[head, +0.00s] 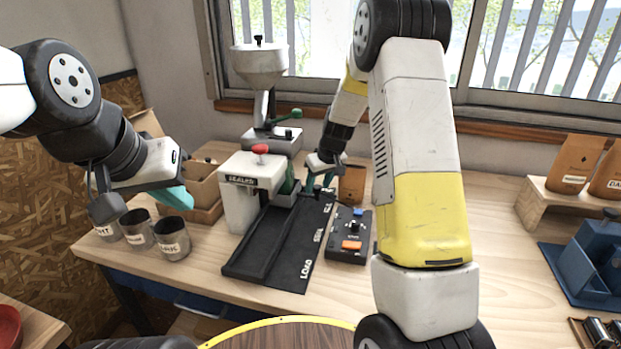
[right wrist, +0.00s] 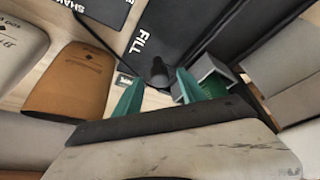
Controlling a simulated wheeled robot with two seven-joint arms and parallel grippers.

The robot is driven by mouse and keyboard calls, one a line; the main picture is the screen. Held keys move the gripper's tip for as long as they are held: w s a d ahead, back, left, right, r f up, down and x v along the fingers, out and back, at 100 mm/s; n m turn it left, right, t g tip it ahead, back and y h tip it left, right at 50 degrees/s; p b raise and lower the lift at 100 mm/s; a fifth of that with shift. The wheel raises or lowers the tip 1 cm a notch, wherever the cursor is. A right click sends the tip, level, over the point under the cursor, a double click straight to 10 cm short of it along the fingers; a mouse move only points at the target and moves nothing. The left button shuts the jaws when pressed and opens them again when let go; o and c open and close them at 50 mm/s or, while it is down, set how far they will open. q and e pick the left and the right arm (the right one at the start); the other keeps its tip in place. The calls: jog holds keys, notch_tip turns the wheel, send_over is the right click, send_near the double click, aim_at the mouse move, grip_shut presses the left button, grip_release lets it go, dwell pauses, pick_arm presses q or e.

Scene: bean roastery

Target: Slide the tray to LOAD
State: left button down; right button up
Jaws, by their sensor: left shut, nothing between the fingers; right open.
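A black track (head: 285,240) lies on the bench, with LOAD at its near end, SEAL midway and FILL at the far end. The tray (head: 284,200), a small grey box with something green in it, sits toward the far end, beside the white sealer (head: 250,190). The tray also shows in the right wrist view (right wrist: 215,68). My right gripper (head: 322,183) is open at the FILL end. In the right wrist view a dark knob (right wrist: 159,74) lies between its spread teal fingers, with no clear contact. My left gripper (head: 178,198) is shut and empty, above the cups.
Several metal cups (head: 172,238) stand at the left bench edge, near a cardboard box (head: 203,185). A control box (head: 350,236) with coloured buttons is right of the track.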

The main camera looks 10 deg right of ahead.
jog(key=shift+f, duration=0.15)
grip_shut()
dwell(1.4)
